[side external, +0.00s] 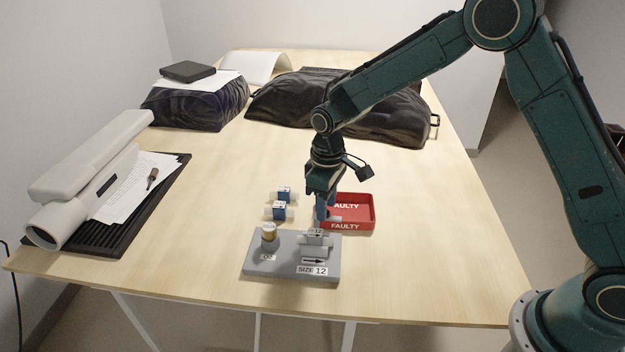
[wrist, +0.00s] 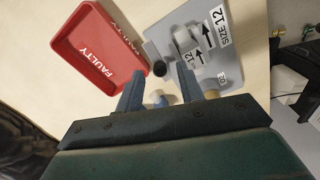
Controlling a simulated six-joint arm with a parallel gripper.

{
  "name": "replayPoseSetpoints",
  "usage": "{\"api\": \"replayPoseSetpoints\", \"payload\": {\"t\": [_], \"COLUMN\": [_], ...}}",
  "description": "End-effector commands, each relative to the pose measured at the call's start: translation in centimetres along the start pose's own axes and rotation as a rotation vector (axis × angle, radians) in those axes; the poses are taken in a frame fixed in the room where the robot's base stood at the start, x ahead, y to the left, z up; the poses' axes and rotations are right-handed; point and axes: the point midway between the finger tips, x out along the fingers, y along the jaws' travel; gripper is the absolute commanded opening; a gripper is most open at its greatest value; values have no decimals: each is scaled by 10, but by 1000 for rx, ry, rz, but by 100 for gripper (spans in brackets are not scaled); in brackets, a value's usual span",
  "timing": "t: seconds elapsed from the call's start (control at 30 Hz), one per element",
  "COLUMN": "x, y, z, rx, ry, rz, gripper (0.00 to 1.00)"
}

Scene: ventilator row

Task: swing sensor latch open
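The grey plate (side external: 262,268) marked "SIZE 12" lies near the table's front edge. On its right part is a grey fixture (side external: 315,248) with a "12" tag and a black arrow; it also shows in the wrist view (wrist: 186,42). I cannot make out how the latch stands. A gold-topped cylinder (side external: 268,232) stands on the plate's left part. My gripper (wrist: 159,67) points down just behind and above the fixture. Its fingers are apart, with nothing clearly held. A dark round spot (wrist: 159,68) shows between the fingertips; in the side view my gripper (side external: 322,222) partly covers the fixture.
A red "FAULTY" tray (side external: 348,226) stands close behind the plate, empty where visible. Two blue-and-white cylinders (side external: 280,212) lie left of it. Dark bags (side external: 340,105) lie at the back. The table's front right is clear.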

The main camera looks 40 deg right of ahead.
Motion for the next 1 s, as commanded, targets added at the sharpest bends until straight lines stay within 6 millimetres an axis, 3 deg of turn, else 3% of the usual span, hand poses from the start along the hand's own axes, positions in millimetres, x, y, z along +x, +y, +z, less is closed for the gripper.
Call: {"api": "replayPoseSetpoints", "payload": {"t": [0.7, 1.0], "x": [-108, -128], "y": [0, 0], "z": [-1, 0], "rx": [-1, -1], "ry": [4, 2], "rz": [1, 0], "gripper": [38, 38]}}
